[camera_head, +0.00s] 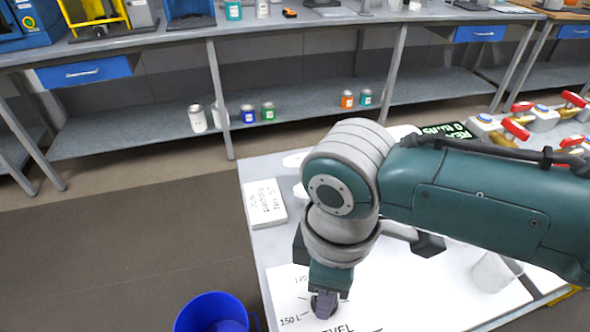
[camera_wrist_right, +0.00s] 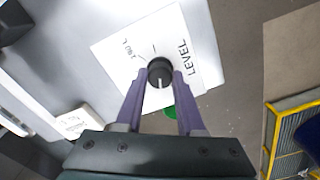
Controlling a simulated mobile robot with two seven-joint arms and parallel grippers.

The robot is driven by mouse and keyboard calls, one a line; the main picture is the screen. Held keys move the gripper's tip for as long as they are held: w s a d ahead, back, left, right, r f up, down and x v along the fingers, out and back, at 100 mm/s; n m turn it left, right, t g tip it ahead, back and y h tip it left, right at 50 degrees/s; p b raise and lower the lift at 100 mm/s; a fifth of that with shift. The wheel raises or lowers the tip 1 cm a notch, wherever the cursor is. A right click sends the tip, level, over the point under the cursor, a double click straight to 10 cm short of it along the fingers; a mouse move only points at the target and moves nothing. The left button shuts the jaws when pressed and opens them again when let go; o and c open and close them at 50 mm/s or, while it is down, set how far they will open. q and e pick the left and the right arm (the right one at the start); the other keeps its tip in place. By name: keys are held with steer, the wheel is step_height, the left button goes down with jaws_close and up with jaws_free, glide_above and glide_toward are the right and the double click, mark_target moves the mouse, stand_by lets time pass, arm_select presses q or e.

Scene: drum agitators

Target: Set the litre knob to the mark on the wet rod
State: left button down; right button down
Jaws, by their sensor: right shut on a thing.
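The litre knob (camera_wrist_right: 159,72) is black and round with a white pointer line, on a white plate (camera_wrist_right: 112,48) lettered LEVEL. In the right wrist view the pointer line runs toward the bottom of the picture. My right gripper (camera_wrist_right: 159,76) has its purple fingers on both sides of the knob, shut on it. In the head view my right gripper (camera_head: 325,303) reaches down to the plate (camera_head: 385,305), hiding most of the knob; a 150 L mark shows left of it. I cannot make out a wet rod. My left gripper is not in view.
A white lettered block (camera_head: 264,203) lies at the table's left edge. Red-handled valves (camera_head: 516,129) and a dark display with green text (camera_head: 447,130) stand at the back right. A pale cylinder (camera_head: 492,272) stands right. A blue bucket (camera_head: 212,314) is on the floor.

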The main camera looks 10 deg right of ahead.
steer(key=shift+r+m+p, duration=0.1)
steer(key=shift+m+p, duration=0.3)
steer(key=shift+m, duration=0.5)
steer(key=c, duration=0.5)
jaws_free()
step_height(320, 180, up, 10)
steer(key=shift+f+p, duration=0.1)
steer(key=shift+p, duration=1.05)
steer(key=shift+a, duration=0.1)
